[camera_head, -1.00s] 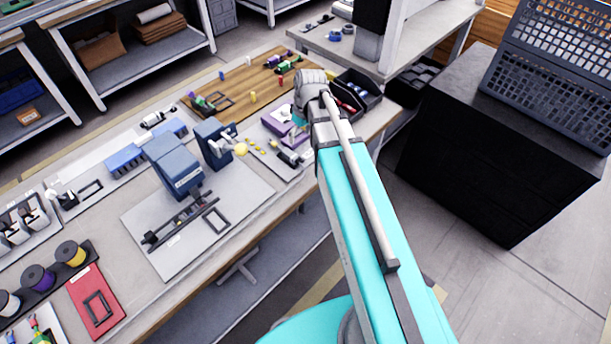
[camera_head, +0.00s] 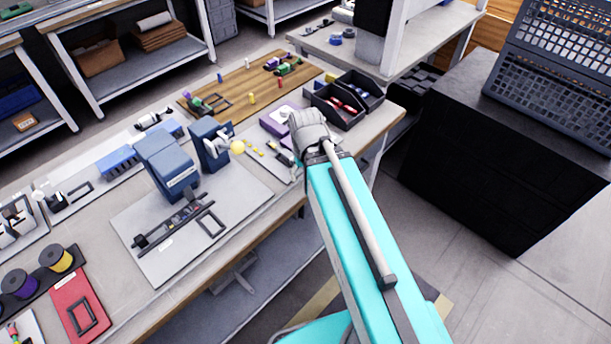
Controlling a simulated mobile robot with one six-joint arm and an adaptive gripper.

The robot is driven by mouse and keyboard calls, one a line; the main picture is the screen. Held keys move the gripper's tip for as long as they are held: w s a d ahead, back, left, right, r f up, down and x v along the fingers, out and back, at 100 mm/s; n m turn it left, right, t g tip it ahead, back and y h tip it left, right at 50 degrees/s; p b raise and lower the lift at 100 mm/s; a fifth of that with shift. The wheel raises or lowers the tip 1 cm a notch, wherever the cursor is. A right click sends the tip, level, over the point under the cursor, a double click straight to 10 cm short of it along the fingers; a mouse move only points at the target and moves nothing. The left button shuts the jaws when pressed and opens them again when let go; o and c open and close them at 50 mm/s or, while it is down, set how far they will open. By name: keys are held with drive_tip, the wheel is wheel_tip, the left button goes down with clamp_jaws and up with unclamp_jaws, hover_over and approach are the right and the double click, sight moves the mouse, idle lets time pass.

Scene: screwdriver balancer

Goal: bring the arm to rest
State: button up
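My arm, cyan with a grey wrist (camera_head: 308,130), rises from the bottom of the head view and ends over the front edge of the workbench (camera_head: 232,262). The wrist is bent beyond the forearm. My gripper's fingers do not show; the wrist and forearm hide that area. I cannot see whether anything is held.
Dark parts bins (camera_head: 338,108) stand just right of the wrist. A wooden board (camera_head: 240,85) with small parts lies behind it. A blue machine (camera_head: 167,170) on a grey mat stands to the left. A black cabinet (camera_head: 490,160) stands right, with clear floor before it.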

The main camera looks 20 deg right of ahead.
idle(0.4)
wheel_tip(320, 180, up, 7)
drive_tip(key=p, duration=0.7)
drive_tip(key=shift+r, duration=0.15)
